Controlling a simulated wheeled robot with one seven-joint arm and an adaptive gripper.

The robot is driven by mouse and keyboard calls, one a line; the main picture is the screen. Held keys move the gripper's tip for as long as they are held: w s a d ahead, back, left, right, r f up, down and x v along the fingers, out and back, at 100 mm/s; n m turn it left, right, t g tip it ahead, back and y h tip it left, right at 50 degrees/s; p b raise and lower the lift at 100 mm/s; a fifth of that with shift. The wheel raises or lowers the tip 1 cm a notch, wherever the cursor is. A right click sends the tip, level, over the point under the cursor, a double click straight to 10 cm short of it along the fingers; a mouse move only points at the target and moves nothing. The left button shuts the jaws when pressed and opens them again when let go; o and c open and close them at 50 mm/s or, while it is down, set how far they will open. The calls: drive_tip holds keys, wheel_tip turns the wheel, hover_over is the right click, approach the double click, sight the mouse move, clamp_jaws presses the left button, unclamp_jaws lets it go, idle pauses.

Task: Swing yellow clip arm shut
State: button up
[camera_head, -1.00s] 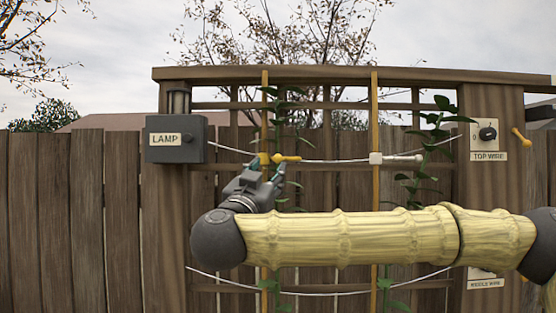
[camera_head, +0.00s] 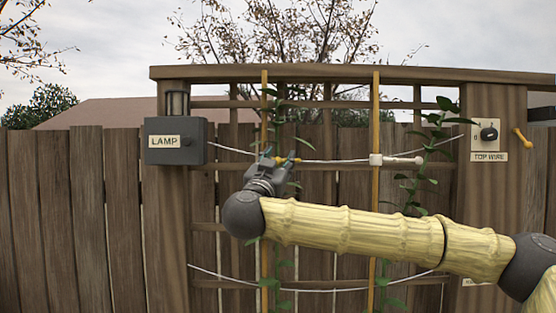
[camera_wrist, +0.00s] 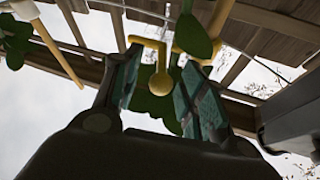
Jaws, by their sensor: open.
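The yellow clip sits on the left cane (camera_head: 265,105) at the top wire. Its arm (camera_head: 292,161) sticks out to the right along the wire. My gripper (camera_head: 279,158) is open at the clip, its fingers covering much of it in the head view. In the wrist view, the yellow clip arm (camera_wrist: 160,82), with a rounded end, shows between the two open fingers (camera_wrist: 163,88). I see a gap on both sides of it, and cannot tell whether either finger touches it. The yellow clip body (camera_wrist: 191,36) is partly hidden by a leaf.
A white clip (camera_head: 376,159) with its arm out to the right sits on the right cane (camera_head: 375,110). Leafy vines climb near both canes. The lamp box (camera_head: 175,140) is at left, the top wire dial (camera_head: 488,134) at right. Trellis slats lie close behind.

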clamp_jaws()
